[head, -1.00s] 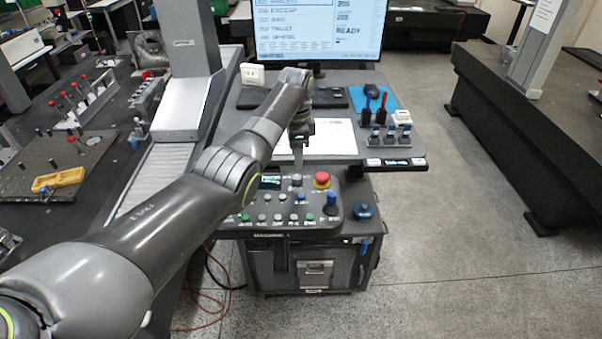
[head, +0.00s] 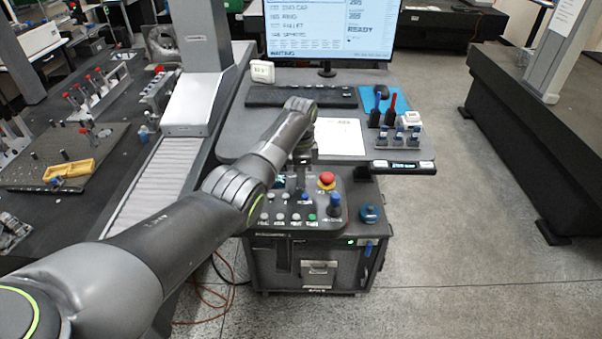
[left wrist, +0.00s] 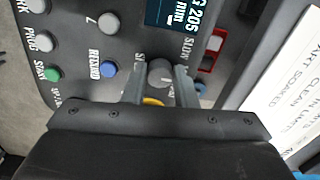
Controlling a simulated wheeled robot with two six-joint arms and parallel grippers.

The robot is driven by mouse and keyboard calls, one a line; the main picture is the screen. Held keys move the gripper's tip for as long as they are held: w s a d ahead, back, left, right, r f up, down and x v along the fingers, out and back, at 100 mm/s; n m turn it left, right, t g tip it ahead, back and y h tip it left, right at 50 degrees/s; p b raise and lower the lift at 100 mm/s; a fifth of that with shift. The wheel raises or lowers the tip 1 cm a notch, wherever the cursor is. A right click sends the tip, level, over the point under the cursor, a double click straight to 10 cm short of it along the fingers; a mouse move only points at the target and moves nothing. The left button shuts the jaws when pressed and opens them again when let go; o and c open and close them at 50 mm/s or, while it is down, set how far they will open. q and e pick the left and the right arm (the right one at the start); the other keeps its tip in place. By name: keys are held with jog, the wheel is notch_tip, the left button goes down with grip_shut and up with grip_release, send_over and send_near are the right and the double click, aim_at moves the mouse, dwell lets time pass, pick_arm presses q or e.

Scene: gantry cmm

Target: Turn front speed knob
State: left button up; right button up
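The speed knob (left wrist: 160,73) is a round grey knob with a pale pointer line, beside the small display (left wrist: 172,12) and a "SLOW" label on the control panel. In the left wrist view it sits between the two fingertips of my left gripper (left wrist: 161,80). The fingers stand apart on either side of it, with no clear contact. In the head view my left gripper (head: 301,178) points down over the front control panel (head: 272,222) and hides the knob. My right gripper is not in view.
Behind are a white sheet (head: 340,138), a keyboard (head: 300,96) and a monitor (head: 330,30). Open floor lies to the right.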

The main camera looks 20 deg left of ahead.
pick_arm(q)
jog(key=c, duration=0.4)
jog(key=shift+o, duration=0.2)
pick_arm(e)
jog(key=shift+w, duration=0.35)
pick_arm(q)
jog(key=n, duration=0.5)
jog(key=shift+d, duration=0.1)
jog(key=shift+n, duration=2.4)
jog(key=o, duration=1)
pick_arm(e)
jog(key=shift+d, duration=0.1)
